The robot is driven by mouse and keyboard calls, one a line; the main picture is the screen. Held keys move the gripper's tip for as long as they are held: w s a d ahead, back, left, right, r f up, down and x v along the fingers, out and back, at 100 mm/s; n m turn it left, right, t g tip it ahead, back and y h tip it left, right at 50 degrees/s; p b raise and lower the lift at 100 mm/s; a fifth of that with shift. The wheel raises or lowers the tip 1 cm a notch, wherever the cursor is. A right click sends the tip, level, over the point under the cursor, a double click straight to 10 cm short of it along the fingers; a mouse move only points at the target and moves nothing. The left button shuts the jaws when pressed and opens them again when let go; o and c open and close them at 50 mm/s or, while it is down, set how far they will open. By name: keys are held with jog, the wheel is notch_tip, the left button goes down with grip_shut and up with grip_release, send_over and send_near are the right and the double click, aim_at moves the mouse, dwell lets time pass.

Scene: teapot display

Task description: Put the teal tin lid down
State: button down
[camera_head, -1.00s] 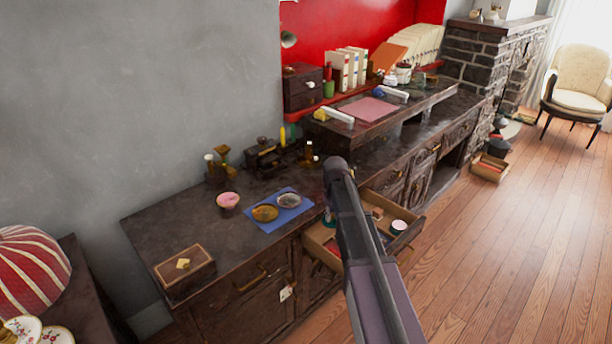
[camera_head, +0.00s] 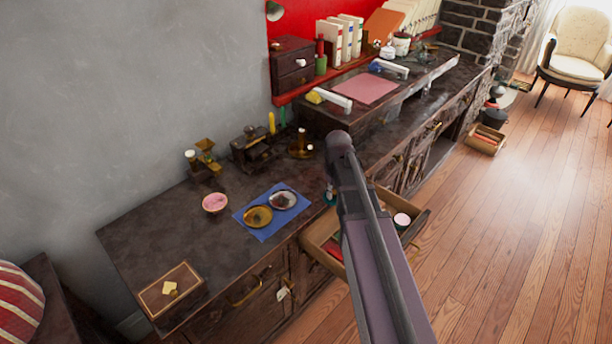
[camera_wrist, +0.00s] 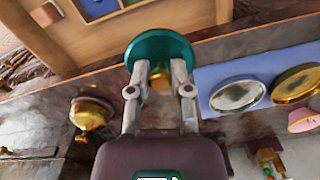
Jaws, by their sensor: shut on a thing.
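The teal tin lid (camera_wrist: 160,46) is a round disc with a brass knob, seen in the wrist view. My gripper (camera_wrist: 160,77) is shut on it, with the fingertips around the knob. The lid is held near the cabinet top's front edge, beside the open drawer; its height above the top is unclear.
A blue mat (camera_head: 244,218) bears a gold dish (camera_head: 257,218) and a silver dish (camera_head: 283,200). An open drawer (camera_head: 322,247) juts out below, holding a small white tin (camera_head: 402,220).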

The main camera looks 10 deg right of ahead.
jog(key=shift+w, duration=0.1)
jog(key=b, duration=0.2)
send_over(309, 180)
jog(key=shift+w+f, duration=0.1)
jog(key=shift+f, duration=0.6)
jog(key=shift+f+b, duration=1.55)
jog(key=shift+f, duration=0.25)
jog(key=shift+f, duration=0.15)
jog(key=c, duration=0.5)
grip_release()
jog(key=shift+c, duration=0.2)
